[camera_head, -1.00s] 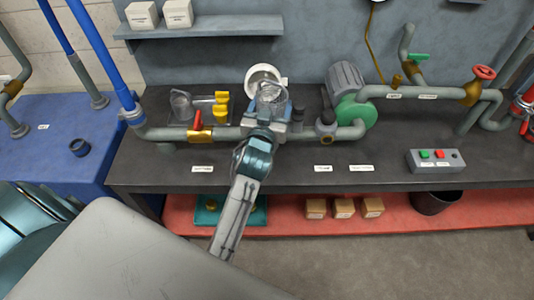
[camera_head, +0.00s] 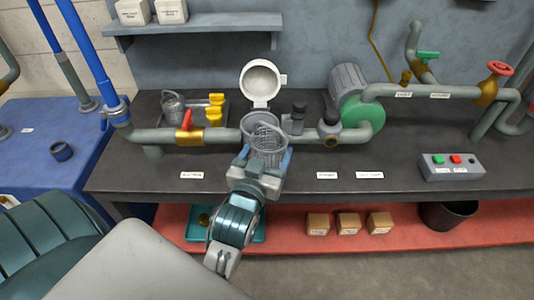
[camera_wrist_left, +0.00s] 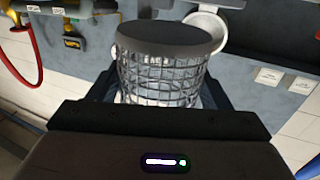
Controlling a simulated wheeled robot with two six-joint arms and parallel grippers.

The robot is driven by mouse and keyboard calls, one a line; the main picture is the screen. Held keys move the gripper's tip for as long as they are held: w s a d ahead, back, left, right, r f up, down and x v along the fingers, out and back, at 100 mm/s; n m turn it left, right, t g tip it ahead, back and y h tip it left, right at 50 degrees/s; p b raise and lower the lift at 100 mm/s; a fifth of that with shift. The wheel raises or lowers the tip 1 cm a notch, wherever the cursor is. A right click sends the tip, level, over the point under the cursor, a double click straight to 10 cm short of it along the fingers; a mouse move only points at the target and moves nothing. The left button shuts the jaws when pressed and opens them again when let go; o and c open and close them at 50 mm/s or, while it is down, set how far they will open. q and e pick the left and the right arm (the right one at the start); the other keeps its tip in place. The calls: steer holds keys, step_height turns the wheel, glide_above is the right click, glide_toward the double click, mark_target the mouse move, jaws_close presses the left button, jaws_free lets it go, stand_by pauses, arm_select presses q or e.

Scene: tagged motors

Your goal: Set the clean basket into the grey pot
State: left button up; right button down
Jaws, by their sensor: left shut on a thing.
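The clean basket (camera_head: 268,148) is a wire mesh cylinder, held in my left gripper (camera_head: 265,163). The gripper is shut on it, with one finger on each side. In the head view the basket overlaps the front of the grey pot (camera_head: 247,121) and hides much of it; I cannot tell its exact height over the pot. The pot sits in the pipe line, its round white lid (camera_head: 262,80) swung up and open behind. In the left wrist view the basket (camera_wrist_left: 160,80) fills the middle, its dark round end at the top. My right gripper is not in view.
A red-handled valve (camera_head: 187,138) and dark fittings (camera_head: 299,112) flank the pot. A green pump (camera_head: 362,112) stands to the right. The bench front is mostly clear.

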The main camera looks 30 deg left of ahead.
mark_target(253, 150)
arm_select(q)
steer(key=a+n+y+b, duration=0.1)
steer(key=s+a+y+b, duration=0.1)
steer(key=a, duration=0.1)
steer(key=shift+s+r+n+g+y, duration=0.1)
steer(key=shift+r+n+g+y, duration=0.05)
steer(key=shift+n+g+y, duration=0.25)
steer(key=shift+a+r, duration=0.1)
steer(key=shift+a, duration=0.2)
steer(key=w+a+f+p, duration=0.1)
steer(key=w+a+f, duration=0.1)
steer(key=w, duration=0.5)
steer(key=w+a+f+p, duration=0.1)
steer(key=w+a+f, duration=0.2)
steer(key=w+a, duration=0.2)
steer(key=shift+w+y, duration=0.3)
steer(key=shift+w, duration=0.75)
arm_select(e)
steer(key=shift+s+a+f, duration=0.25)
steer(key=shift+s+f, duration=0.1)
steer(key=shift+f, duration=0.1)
